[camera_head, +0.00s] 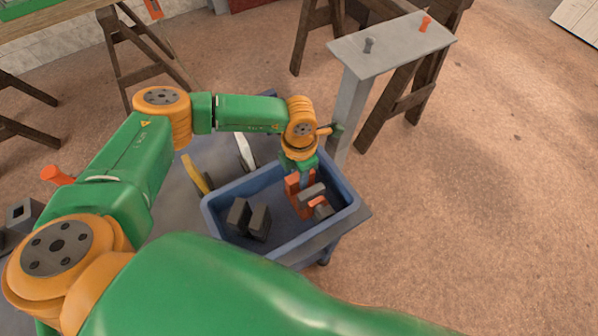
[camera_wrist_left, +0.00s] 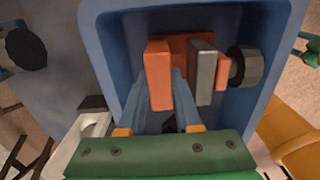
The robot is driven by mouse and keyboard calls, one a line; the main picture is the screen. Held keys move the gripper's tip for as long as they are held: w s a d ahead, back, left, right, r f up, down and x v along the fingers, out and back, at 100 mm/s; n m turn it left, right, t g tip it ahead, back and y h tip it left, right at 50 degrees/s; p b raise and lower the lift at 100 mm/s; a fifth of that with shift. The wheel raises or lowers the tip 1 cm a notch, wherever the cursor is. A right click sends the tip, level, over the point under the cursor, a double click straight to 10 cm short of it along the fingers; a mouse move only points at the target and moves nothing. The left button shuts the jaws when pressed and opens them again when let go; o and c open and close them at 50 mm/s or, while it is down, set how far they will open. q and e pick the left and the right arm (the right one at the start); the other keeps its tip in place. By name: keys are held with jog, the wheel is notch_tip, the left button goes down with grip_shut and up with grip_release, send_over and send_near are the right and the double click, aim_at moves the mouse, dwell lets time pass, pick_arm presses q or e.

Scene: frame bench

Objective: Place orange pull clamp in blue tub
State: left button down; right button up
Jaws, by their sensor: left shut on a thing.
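The orange pull clamp (camera_head: 292,192) is a bracket with a grey bar and a dark round end, inside the blue tub (camera_head: 232,188) at its right part. My left gripper (camera_head: 306,177) points down into the tub and is shut on the clamp. In the left wrist view the clamp (camera_wrist_left: 158,75) sits between the two blue-grey fingers (camera_wrist_left: 162,85), within the walls of the tub (camera_wrist_left: 105,40). Whether the clamp touches the tub floor cannot be told. My right gripper is not in view.
Dark grey blocks (camera_head: 259,222) lie in the tub's left part. The tub stands on a grey cart (camera_head: 178,205) with a yellow thing (camera_head: 196,174) and a white thing (camera_head: 246,151) behind it. A grey stand (camera_head: 390,42) with two pegs rises behind right. The floor at right is clear.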

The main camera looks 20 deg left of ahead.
pick_arm(q)
jog(key=shift+s, duration=0.1)
jog(key=c, duration=0.6)
grip_release()
jog(key=shift+s, duration=0.1)
jog(key=shift+r, duration=0.3)
notch_tip(320, 180, up, 12)
jog(key=b, duration=0.3)
jog(key=shift+f, duration=0.15)
